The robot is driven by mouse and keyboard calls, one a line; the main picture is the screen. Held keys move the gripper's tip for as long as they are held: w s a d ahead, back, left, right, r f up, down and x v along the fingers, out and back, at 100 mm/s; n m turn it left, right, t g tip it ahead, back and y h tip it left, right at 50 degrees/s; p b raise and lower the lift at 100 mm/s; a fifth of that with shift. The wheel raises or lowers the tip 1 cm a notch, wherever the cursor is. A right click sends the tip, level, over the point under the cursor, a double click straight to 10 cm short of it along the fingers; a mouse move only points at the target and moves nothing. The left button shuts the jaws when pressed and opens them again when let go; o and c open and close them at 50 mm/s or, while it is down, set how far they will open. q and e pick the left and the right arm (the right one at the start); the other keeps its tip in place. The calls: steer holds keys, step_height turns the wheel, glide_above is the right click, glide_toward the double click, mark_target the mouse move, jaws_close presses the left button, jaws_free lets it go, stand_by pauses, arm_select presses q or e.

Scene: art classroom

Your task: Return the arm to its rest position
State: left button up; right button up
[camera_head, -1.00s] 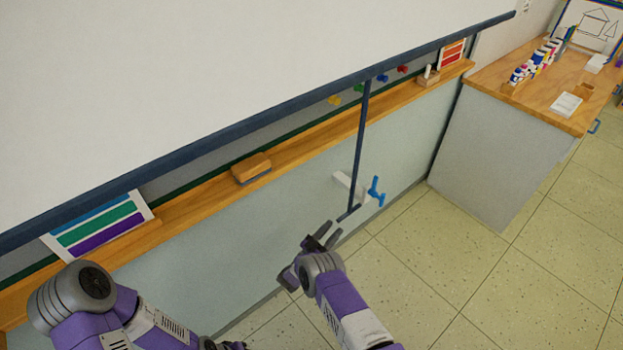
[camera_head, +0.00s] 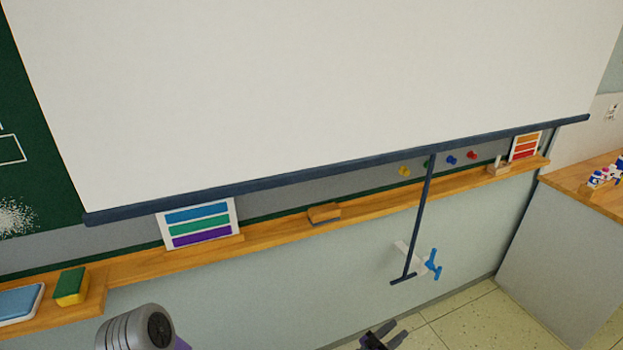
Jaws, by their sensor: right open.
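My right gripper (camera_head: 385,337) is at the bottom edge of the head view, with its dark fingers apart and nothing between them. It is below and apart from the dark blue pull bar (camera_head: 420,220), which hangs from the lower edge of the white projection screen (camera_head: 330,90). Most of the right arm is cut off by the frame. A grey and purple joint of my left arm (camera_head: 130,330) shows at the bottom left. The left gripper is out of the frame.
A wooden ledge (camera_head: 275,232) runs under the screen, holding an eraser (camera_head: 324,214), a striped colour card (camera_head: 198,223) and a green and yellow sponge (camera_head: 71,286). A blue tap-like handle (camera_head: 433,264) sits on the wall. A cabinet (camera_head: 555,270) stands at right; floor shows between.

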steer(key=s+a+f+n+g+y+p, duration=0.15)
steer(key=a+f+n+y, duration=0.4)
steer(key=y, duration=0.75)
arm_select(q)
steer(key=r+p, duration=0.1)
steer(key=r, duration=0.1)
steer(key=w+r+p, duration=0.1)
steer(key=r+p, duration=0.1)
steer(key=shift+w+r, duration=0.15)
steer(key=shift+r, duration=0.05)
arm_select(e)
steer(key=s+a+r+g+y, duration=0.1)
steer(key=s+a+g+y, duration=0.2)
steer(key=s, duration=0.6)
steer(key=s+a+r+g+y, duration=0.2)
steer(key=s+a+g+y, duration=0.1)
steer(key=s, duration=0.6)
steer(key=s+a+r+n+g+y, duration=0.1)
steer(key=s+a+g+y, duration=0.2)
steer(key=s, duration=0.7)
steer(key=shift+a+r, duration=0.35)
steer(key=shift+a, duration=0.5)
